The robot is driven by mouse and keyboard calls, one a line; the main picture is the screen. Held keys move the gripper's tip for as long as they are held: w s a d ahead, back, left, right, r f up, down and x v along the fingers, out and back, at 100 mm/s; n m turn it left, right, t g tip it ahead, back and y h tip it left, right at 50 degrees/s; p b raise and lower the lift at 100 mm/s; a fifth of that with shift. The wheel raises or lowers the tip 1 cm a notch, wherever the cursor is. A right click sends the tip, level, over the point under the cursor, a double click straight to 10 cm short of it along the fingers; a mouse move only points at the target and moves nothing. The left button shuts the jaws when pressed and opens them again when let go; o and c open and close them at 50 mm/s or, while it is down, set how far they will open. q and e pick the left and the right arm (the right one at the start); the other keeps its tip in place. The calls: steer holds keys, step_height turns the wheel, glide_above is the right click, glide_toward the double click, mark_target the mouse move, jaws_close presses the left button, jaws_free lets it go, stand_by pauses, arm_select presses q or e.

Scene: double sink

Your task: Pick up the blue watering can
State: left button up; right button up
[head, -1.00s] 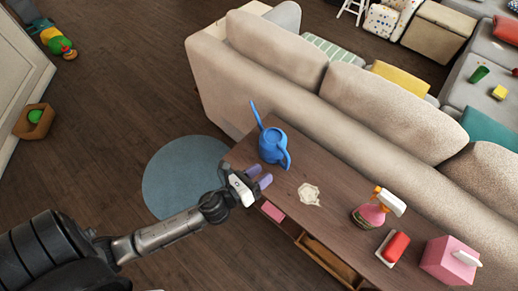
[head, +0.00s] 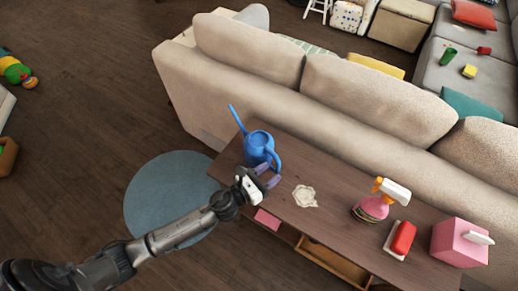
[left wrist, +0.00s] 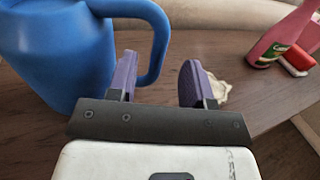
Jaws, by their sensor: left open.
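The blue watering can (head: 258,147) stands upright on the far-left end of the wooden console table, its spout pointing up and left. Its handle faces right, toward my left gripper (head: 267,175), which is close beside it. In the left wrist view the can (left wrist: 62,50) fills the left side. The purple fingers of the left gripper (left wrist: 160,78) are apart there, and the lower handle curve shows between them. I cannot tell if a finger touches the handle. My right gripper is not in view.
On the wooden table (head: 335,208) are a cream splat-shaped item (head: 305,196), a pink spray bottle (head: 374,205), a red item (head: 403,238) on a white dish, and a pink tissue box (head: 459,243). The beige sofa (head: 330,110) runs along the far edge. Open floor lies left.

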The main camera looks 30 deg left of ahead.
arm_select(q)
steer(key=shift+r+b+x, duration=0.15)
steer(key=shift+b+x, duration=0.1)
steer(key=shift+x, duration=1.2)
steer(key=shift+r+b+x, duration=0.1)
steer(key=shift+b+x, duration=0.15)
steer(key=shift+x, duration=1.25)
steer(key=shift+c, duration=0.4)
jaws_close()
steer(key=shift+r, duration=0.1)
